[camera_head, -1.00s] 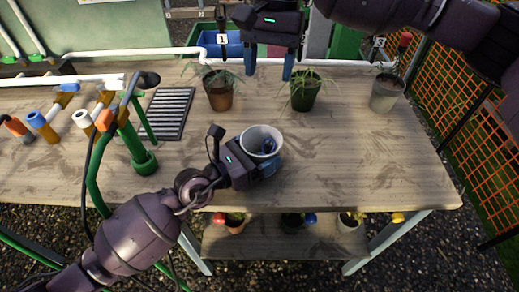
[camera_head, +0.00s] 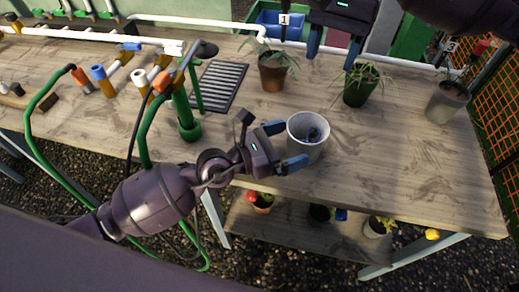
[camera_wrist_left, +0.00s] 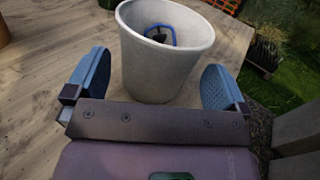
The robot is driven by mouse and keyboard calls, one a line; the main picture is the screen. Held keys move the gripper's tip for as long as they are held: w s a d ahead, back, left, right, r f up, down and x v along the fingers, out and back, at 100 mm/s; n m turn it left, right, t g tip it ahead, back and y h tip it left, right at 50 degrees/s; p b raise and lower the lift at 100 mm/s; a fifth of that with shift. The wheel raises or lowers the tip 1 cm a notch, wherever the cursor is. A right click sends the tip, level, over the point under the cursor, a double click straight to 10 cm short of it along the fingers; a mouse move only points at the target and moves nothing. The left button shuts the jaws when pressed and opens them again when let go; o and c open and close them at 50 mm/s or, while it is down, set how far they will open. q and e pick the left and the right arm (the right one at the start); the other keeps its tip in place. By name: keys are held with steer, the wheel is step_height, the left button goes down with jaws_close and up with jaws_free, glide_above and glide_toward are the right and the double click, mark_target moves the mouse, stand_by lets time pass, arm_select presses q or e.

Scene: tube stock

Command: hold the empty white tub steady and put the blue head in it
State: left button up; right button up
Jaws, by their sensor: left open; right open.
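The white tub (camera_head: 296,140) stands upright near the front edge of the wooden table. In the left wrist view the tub (camera_wrist_left: 165,70) stands just beyond the two fingertips, with gaps on both sides. My right gripper (camera_head: 334,46) is open and empty, above the back of the table near the potted plants.
Potted plants (camera_head: 272,78), (camera_head: 357,92) and a grey pot (camera_head: 447,103) stand at the back. A black grate (camera_head: 218,86) and a green tap stand (camera_head: 188,125) are left of the tub. A lower shelf (camera_head: 290,232) holds small pots. The table right of the tub is clear.

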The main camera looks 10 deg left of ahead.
arm_select(q)
steer(key=shift+v, duration=3.95)
steer(key=shift+s, duration=0.1)
